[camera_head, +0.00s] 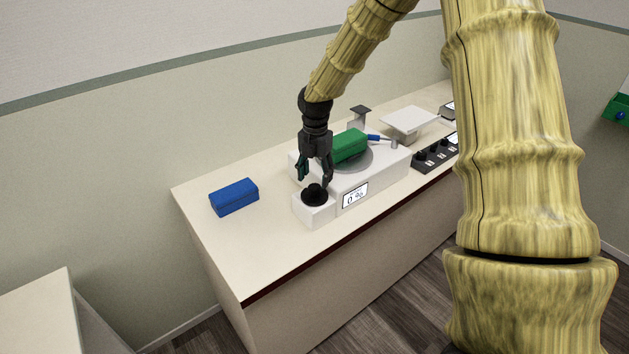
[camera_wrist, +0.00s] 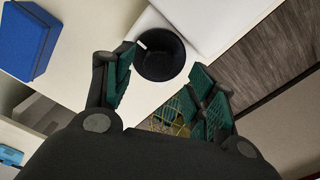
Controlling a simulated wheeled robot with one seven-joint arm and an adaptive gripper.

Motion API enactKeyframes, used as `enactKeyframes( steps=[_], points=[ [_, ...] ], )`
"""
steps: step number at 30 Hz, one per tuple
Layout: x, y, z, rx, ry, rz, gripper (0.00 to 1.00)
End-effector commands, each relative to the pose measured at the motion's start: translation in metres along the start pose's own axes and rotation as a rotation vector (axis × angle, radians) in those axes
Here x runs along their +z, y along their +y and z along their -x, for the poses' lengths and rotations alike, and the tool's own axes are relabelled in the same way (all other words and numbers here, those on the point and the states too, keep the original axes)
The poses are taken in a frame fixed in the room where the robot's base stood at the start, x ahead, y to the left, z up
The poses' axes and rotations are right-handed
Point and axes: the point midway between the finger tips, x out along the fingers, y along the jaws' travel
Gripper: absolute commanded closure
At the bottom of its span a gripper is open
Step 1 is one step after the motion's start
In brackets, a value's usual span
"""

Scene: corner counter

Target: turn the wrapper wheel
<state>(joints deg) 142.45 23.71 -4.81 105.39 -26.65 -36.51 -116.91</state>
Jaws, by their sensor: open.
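The wrapper wheel looks to be the black round knob (camera_head: 314,194) on top of a small white block (camera_head: 318,211) at the near left end of the white machine (camera_head: 373,180). The machine's front display (camera_head: 355,196) reads about 0 %. In the wrist view the black knob (camera_wrist: 160,54) lies ahead of and between the fingers, with a small white mark on its rim. My gripper (camera_head: 315,178) is open, pointing down just above the knob. Its green-padded fingers (camera_wrist: 165,88) stand apart on either side; whether they touch the knob cannot be told.
A green box (camera_head: 349,146) lies on the machine's grey disc (camera_head: 356,161). A blue box (camera_head: 234,197) sits on the counter to the left. A scale-like white plate (camera_head: 411,121) and a black control panel (camera_head: 436,155) stand to the right. The counter's front left is clear.

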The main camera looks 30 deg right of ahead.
Motion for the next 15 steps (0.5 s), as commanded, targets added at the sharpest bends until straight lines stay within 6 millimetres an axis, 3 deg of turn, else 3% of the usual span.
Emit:
enactKeyframes(
  steps=[6,15],
  points=[
    [-0.001,0.001,-0.023,-0.002,0.001,0.002,0.44],
    [-0.001,0.002,-0.036,0.0,-0.001,0.002,0.44]
  ],
)
